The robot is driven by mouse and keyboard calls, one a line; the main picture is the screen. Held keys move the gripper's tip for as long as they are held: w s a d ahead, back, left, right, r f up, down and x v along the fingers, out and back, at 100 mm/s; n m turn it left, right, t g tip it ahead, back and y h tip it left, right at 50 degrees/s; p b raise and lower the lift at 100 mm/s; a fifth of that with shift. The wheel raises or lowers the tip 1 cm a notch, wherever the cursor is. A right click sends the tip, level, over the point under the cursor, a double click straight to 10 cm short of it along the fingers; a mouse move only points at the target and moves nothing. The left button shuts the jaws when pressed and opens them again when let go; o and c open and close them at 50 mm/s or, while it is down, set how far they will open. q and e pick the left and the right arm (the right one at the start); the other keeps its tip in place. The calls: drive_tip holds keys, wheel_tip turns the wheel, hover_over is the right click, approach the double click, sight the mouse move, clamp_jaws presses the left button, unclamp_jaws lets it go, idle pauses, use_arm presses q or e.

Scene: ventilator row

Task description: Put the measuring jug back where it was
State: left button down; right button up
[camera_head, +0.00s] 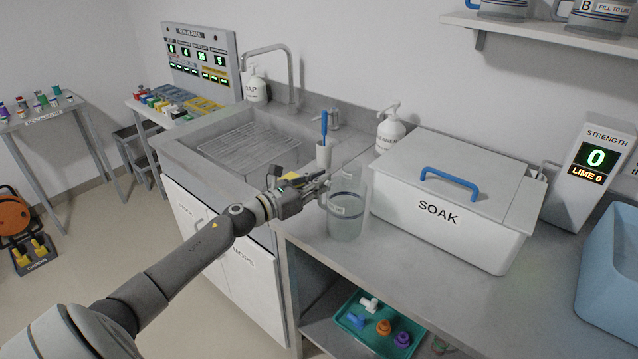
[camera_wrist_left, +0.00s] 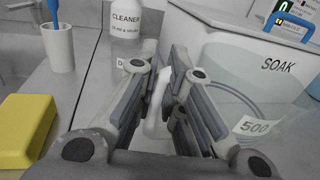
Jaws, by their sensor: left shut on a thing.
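The measuring jug (camera_head: 346,218) is clear with a dark band near its rim. It is upright at the counter's front part, left of the SOAK tank; I cannot tell whether its base touches the counter. My left gripper (camera_head: 324,190) comes in from the left and is shut on the jug's handle. In the left wrist view the pale handle (camera_wrist_left: 156,108) is between the fingers (camera_wrist_left: 160,95), and the clear jug wall with a 500 label (camera_wrist_left: 256,126) is to the right. My right gripper is not in view.
The SOAK tank (camera_head: 455,217) with a blue-handled lid is close right of the jug. A cleaner bottle (camera_head: 391,134), a white cup (camera_head: 324,156) and a yellow block (camera_wrist_left: 24,128) are nearby. A wall shelf (camera_head: 560,36) at upper right carries other jugs. Counter in front of the tank is clear.

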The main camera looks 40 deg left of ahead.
use_arm(q)
drive_tip(key=shift+f, duration=0.15)
drive_tip(key=shift+f, duration=0.2)
drive_tip(key=c, duration=1.5)
unclamp_jaws()
drive_tip(key=shift+r, duration=0.1)
drive_tip(key=shift+c, duration=0.2)
drive_tip(key=shift+s+r, duration=0.1)
drive_tip(key=b+v, duration=0.2)
drive_tip(key=v, duration=1)
drive_tip(key=shift+b, duration=0.3)
